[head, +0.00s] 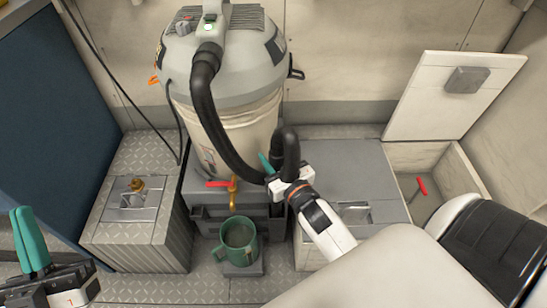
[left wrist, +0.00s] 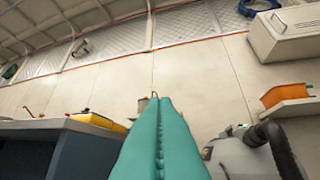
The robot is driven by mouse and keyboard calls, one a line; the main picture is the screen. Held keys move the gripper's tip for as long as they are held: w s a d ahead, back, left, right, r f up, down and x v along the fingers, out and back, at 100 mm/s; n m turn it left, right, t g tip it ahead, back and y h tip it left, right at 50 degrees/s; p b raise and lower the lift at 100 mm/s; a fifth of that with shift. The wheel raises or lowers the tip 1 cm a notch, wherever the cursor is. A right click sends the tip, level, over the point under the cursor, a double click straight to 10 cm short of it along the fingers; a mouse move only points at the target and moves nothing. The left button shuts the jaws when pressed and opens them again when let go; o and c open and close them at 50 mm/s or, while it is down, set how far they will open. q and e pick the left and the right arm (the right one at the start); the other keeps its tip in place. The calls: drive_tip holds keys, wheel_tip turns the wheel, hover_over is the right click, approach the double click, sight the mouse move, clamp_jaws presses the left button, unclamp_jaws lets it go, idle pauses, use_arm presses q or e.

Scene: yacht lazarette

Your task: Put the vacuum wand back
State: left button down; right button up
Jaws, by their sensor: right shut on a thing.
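The grey-and-cream shop vacuum (head: 228,95) stands at the back centre; its top also shows in the left wrist view (left wrist: 238,158). A black hose (head: 212,110) runs from its lid down to my right gripper. The black curved piece of the vacuum wand (head: 287,150) rises at that gripper. My right gripper (head: 272,166) is shut on the wand in front of the vacuum; its fingers are mostly hidden. My left gripper (head: 30,238) is low at the far left, empty, its teal fingers together; they point ahead in the left wrist view (left wrist: 160,110).
A grey locker (head: 130,215) is at left. At right, an open bin (head: 452,165) with a raised lid (head: 440,105) holds a red-handled tool (head: 421,186).

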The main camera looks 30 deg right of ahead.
drive_tip(key=shift+r, duration=0.1)
use_arm(q)
drive_tip(key=shift+w+f+g+y, duration=0.5)
drive_tip(key=shift+w+f+g, duration=0.25)
drive_tip(key=shift+f, duration=0.25)
use_arm(e)
drive_tip(key=o, duration=1.1)
drive_tip(key=shift+c, duration=0.2)
use_arm(q)
drive_tip(key=shift+r, duration=0.15)
drive_tip(key=shift+p, duration=0.3)
use_arm(e)
drive_tip(key=shift+s+f, duration=0.1)
drive_tip(key=shift+f, duration=0.1)
